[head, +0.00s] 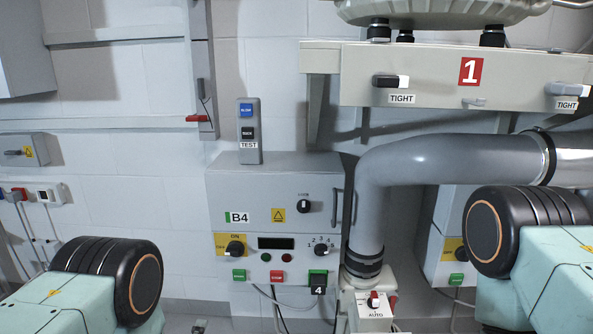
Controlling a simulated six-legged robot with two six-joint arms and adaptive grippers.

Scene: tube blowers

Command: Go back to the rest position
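Neither of my grippers shows in the head view. Dark rounded joints with pale green housings, which look like parts of my own arms, fill the lower left and lower right corners. No object is seen held. In front of me is a grey control box (265,194) marked B4, with a dial, several buttons and a green part marked 4. A small TEST switch unit (249,145) with a blue and a black button stands on its top.
A large grey pipe (400,166) bends down to a white AUTO switch box (371,318). Above it, a beige beam (430,80) carries TIGHT handles and a red 1 sign (471,71). Sockets with cables (46,196) are on the left wall.

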